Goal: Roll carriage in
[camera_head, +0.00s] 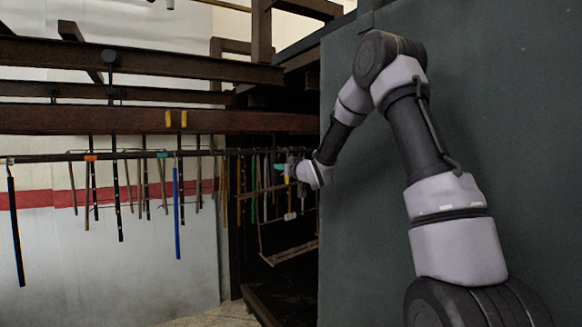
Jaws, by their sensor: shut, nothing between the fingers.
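My gripper (288,169) is at the end of my arm, left of the dark panel, at the height of the hanging rail. It is small and partly lost among the hanging pieces. It is shut and empty. A long thin rail (40,158) runs across the left half under a rusty beam. A hanging frame with a pale lower bar (291,252) is below my gripper and tilts up to the right. I cannot tell whether this frame is the carriage, or whether my gripper touches it. A teal piece (279,167) sits close to my gripper.
A large dark panel (480,120) fills the right side behind my arm. Rusty beams (120,120) cross above the rail. Several strips hang from the rail, including a blue one (177,215) and a black one (15,230). A pale wall (110,270) with a red band stands behind.

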